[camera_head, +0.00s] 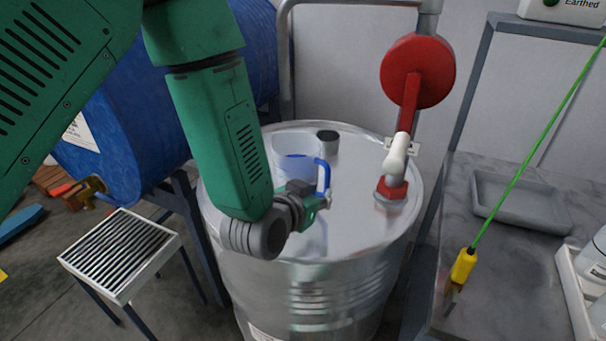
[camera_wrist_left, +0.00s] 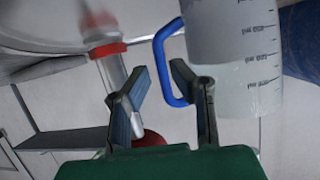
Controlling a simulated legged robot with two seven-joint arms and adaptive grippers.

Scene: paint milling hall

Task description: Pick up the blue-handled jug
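The jug (camera_head: 297,150) is translucent, with a blue handle (camera_head: 325,176) on its right side. It stands on top of a steel drum, partly hidden behind my left arm. My left gripper (camera_head: 322,198) is at the handle. In the left wrist view, the jug's body (camera_wrist_left: 235,50) has grey measuring marks, and the handle (camera_wrist_left: 162,50) reaches between the two open fingertips of my gripper (camera_wrist_left: 158,72). One finger is close to the handle on the jug side; the other stands clear of it. My right gripper is in neither view.
The steel drum (camera_head: 365,225) also carries a small dark-topped container (camera_head: 328,142) and a pump fitting with a red disc (camera_head: 417,70). A blue barrel (camera_head: 130,125) and a slatted stand (camera_head: 118,250) are left. A bench (camera_head: 520,265) with a grey tray (camera_head: 522,200) is right.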

